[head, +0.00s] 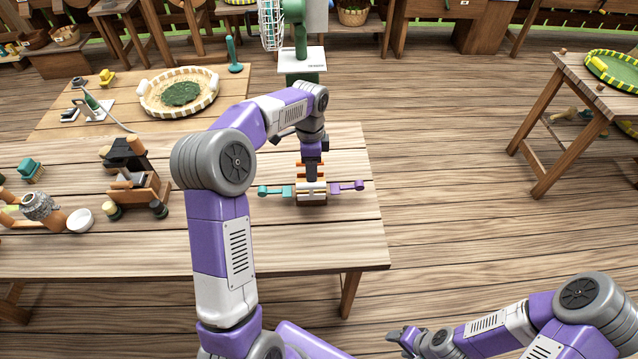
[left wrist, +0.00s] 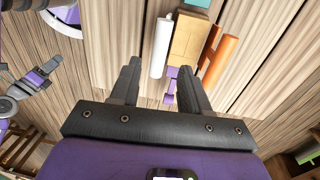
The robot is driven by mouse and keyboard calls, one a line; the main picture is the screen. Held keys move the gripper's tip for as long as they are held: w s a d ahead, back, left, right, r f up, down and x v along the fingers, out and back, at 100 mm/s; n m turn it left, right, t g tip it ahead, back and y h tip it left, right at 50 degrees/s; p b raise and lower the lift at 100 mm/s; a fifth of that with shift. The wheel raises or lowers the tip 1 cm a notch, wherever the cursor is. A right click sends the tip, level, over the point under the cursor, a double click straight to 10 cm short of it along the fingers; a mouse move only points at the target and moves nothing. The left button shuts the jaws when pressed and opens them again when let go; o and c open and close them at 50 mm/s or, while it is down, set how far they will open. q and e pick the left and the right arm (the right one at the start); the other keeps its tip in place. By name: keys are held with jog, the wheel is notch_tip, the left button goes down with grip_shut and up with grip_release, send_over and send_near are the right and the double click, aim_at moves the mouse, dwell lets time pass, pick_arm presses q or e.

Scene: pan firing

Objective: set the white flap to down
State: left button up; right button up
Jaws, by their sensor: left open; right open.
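The white flap is a slim white bar (left wrist: 162,46) in the left wrist view, along one side of a small wooden block (left wrist: 189,40). In the head view the block's device sits near the table's right end, with a teal arm (head: 275,191) to its left and a purple arm (head: 347,186) to its right. My left gripper (head: 311,177) is directly over the device and partly hides it. In the left wrist view its open fingers (left wrist: 160,64) are empty, with the white bar's near end between them in the picture. My right gripper (head: 403,338) is open and empty, low at the right, away from the table.
Orange bars (left wrist: 222,60) lie along the block's other side. A second table with a round tray (head: 179,92) stands behind.

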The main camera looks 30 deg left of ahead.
aim_at(312, 186)
pick_arm(q)
jog(key=f, duration=0.2)
jog(key=f+b, duration=0.1)
jog(key=f, duration=0.4)
jog(key=shift+s+d+f, duration=0.15)
jog(key=shift+s+f, duration=0.2)
grip_shut()
